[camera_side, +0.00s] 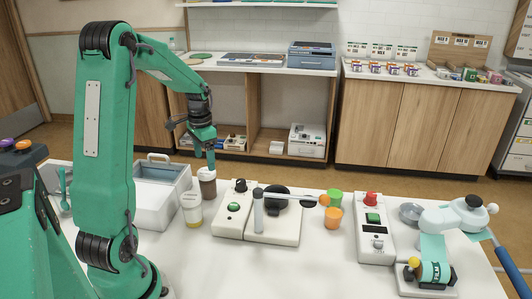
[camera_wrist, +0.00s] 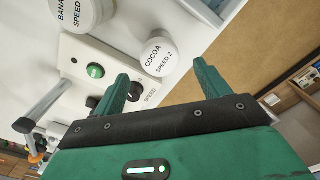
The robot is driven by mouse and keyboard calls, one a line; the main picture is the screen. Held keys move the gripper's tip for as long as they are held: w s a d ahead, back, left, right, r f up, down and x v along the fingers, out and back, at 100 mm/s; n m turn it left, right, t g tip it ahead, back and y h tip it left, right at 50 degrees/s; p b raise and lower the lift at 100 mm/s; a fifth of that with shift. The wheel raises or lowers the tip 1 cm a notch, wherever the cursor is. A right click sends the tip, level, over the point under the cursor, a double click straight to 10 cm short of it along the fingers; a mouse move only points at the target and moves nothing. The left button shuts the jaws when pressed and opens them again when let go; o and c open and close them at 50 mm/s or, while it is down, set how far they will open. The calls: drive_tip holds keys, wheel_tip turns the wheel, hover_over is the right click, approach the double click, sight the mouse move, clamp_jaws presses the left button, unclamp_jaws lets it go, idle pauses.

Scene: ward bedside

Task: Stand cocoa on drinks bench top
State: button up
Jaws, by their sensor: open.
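The cocoa (camera_side: 208,187) is a brown cup with a white lid, standing upright on the white bench top (camera_side: 310,262) in the side view. In the wrist view its lid (camera_wrist: 158,53) reads "COCOA SPEED 2". My gripper (camera_side: 210,168) is just above the cocoa, pointing down, and partly overlaps its lid in the side view. In the wrist view my gripper (camera_wrist: 163,80) is open and empty, and the lid lies just past the fingertips, roughly between them. I cannot tell which surface is the drinks bench top.
A banana cup (camera_side: 192,210) with a white lid stands close to the cocoa. A grey-white bin (camera_side: 155,208) is at the left. A control box with a green button (camera_side: 234,207) and a mixer (camera_side: 275,225) stand to the right. Green and orange cups (camera_side: 333,217) are further right.

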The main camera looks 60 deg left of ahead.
drive_tip(key=shift+r, duration=1.7)
drive_tip(key=shift+d, duration=0.1)
drive_tip(key=shift+d+r, duration=0.2)
drive_tip(key=s+d+r+t+y, duration=0.1)
drive_tip(key=d+r, duration=0.3)
drive_tip(key=d, duration=0.4)
drive_tip(key=d+r+t, duration=0.2)
drive_tip(key=d+r, duration=0.1)
drive_tip(key=d, duration=0.4)
drive_tip(key=s+d+r+t+h, duration=0.1)
drive_tip(key=s+d+t, duration=0.1)
drive_tip(key=s+d, duration=0.6)
drive_tip(key=shift+d+t, duration=0.3)
drive_tip(key=shift+d, duration=1.85)
drive_tip(key=shift+r, duration=0.1)
